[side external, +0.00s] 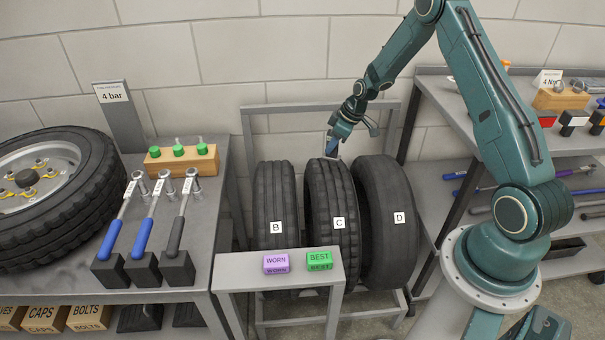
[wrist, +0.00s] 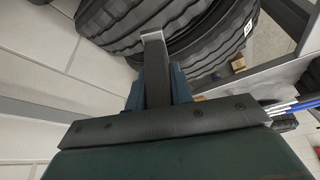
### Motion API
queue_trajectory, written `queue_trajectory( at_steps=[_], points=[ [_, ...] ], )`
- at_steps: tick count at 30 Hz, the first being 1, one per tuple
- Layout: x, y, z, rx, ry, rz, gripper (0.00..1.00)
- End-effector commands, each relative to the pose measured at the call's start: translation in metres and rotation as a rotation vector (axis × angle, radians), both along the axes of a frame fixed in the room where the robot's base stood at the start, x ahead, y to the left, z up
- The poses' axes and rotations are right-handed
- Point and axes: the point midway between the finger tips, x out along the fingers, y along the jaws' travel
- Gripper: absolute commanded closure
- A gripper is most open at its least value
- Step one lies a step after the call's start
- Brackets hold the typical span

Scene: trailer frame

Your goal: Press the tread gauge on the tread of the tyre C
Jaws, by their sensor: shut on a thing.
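Tyre C (side external: 322,190) stands upright in the rack between tyre B (side external: 275,185) and tyre D (side external: 386,190); a white letter card marks each tread. My gripper (side external: 335,143) is just above the top of tyre C, pointing down. It is shut on the tread gauge, a dark grey bar with a pale tip (wrist: 155,68) in the wrist view. The gauge looks small beneath the fingers in the side view. Its tip is close to the tread; I cannot tell whether it touches. A ribbed tyre tread (wrist: 205,45) lies beyond the tip in the wrist view.
The grey rack frame (side external: 249,140) surrounds the tyres. A low bench (side external: 240,283) in front holds a purple WORN block (side external: 276,263) and a green BEST block (side external: 319,260). A tool bench stands left, shelving (side external: 430,90) right, and a block wall behind.

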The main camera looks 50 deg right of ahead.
Motion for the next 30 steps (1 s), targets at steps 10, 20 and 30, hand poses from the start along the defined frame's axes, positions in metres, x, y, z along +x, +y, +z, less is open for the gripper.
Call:
queue_trajectory(
  at_steps=[10,20,30],
  points=[
    [-0.002,-0.006,-0.002,0.0,-0.002,-0.006,1.0],
    [-0.002,-0.006,-0.018,0.001,-0.001,-0.005,1.0],
    [-0.002,-0.006,-0.047,0.001,-0.001,-0.005,1.0]
  ],
)
